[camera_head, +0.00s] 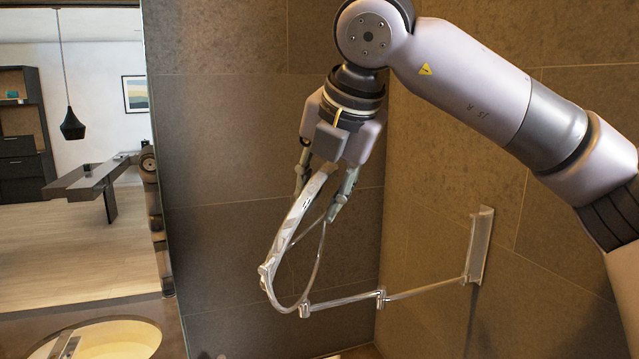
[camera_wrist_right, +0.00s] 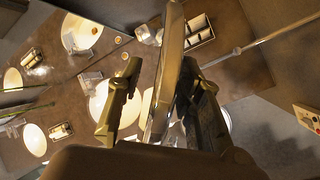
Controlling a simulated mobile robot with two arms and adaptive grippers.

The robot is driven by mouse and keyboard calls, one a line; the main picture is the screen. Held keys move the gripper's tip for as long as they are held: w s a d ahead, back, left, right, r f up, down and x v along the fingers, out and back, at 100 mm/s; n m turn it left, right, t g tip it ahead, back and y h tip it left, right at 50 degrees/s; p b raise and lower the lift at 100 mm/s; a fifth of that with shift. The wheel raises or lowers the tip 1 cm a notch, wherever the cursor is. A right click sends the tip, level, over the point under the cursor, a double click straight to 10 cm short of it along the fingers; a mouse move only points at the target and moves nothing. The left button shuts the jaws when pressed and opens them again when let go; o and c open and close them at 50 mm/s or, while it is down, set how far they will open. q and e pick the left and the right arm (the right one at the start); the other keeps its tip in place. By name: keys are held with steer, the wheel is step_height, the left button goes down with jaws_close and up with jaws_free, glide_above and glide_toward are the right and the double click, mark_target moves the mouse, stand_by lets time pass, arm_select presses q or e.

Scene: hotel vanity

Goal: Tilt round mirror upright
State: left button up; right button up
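The round mirror (camera_head: 290,232) shows nearly edge-on in the head view, as a narrow silvery ring leaning with its top to the right. It hangs on a jointed chrome wall arm (camera_head: 430,289) fixed to a wall plate (camera_head: 480,246). My right gripper (camera_head: 322,190) reaches down from above, with its fingers on either side of the mirror's upper rim. In the right wrist view, the mirror's edge (camera_wrist_right: 164,75) runs between the open fingers. A gap shows at the left finger; the right finger is very close, and contact is unclear. My left gripper is in neither view.
Dark tiled walls meet in a corner behind the mirror. A large wall mirror at left reflects a room. A round basin (camera_head: 112,340) is at the lower left. The wrist view shows the countertop and a white compartment tray (camera_wrist_right: 200,30) below.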

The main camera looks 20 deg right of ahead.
steer(key=shift+w+f, duration=0.25)
steer(key=shift+f, duration=0.1)
steer(key=shift+c, duration=0.3)
jaws_close()
stand_by(0.5)
